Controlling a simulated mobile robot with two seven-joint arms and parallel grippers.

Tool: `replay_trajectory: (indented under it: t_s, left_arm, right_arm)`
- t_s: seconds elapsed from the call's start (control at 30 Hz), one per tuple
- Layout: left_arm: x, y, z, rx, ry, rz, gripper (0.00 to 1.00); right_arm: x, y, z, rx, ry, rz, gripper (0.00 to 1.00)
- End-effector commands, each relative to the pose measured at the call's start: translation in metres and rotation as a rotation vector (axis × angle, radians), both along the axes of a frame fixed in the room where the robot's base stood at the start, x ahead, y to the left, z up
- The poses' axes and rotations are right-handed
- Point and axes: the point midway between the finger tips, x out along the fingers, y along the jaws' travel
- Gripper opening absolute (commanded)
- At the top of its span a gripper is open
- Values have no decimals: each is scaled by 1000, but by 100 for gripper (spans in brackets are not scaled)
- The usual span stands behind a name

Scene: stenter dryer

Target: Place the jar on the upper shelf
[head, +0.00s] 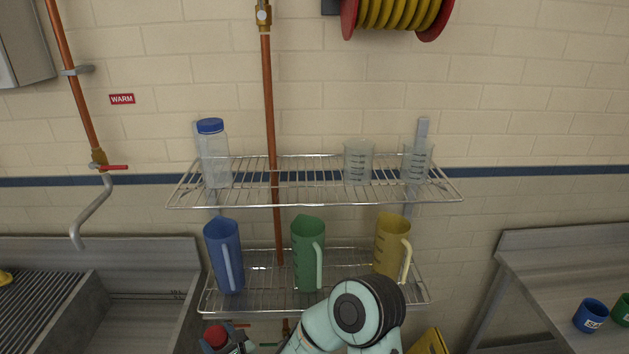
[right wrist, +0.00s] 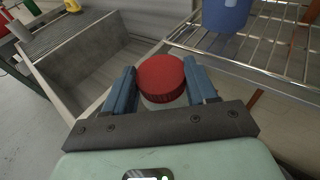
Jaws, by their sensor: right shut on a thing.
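The jar has a red lid (head: 215,336) and shows at the bottom edge of the head view. In the right wrist view the red-lidded jar (right wrist: 160,76) sits between the two blue fingers, and its body is mostly hidden under the lid. My right gripper (right wrist: 160,84) is shut on it. In the head view the jar is below and left of the lower shelf's front edge. The upper shelf (head: 320,204) is a wire rack on the wall. It holds a blue-lidded clear jar (head: 214,160) at left and two clear beakers (head: 358,162) at right. My left gripper is not in view.
The lower wire shelf (head: 315,313) carries a blue jug (head: 224,258), a green jug (head: 306,255) and a yellow jug (head: 388,245). A copper pipe (head: 270,110) runs behind the shelves. The upper shelf's middle is clear. A steel sink (head: 150,260) is at left.

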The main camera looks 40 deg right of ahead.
Motion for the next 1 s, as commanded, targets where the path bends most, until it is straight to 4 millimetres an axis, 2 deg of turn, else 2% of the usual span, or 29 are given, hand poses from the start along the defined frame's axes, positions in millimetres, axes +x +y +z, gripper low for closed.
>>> replay_trajectory:
  t_s: [0.4, 0.8, 1.0]
  left_arm:
    - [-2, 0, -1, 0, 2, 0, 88]
    - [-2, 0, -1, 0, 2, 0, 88]
    - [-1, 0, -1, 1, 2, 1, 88]
  right_arm:
    - [-1, 3, -3, -3, 2, 7, 0]
    - [0, 0, 4, 0, -10, 0, 0]
    - [-6, -11, 33, 3, -10, -36, 0]
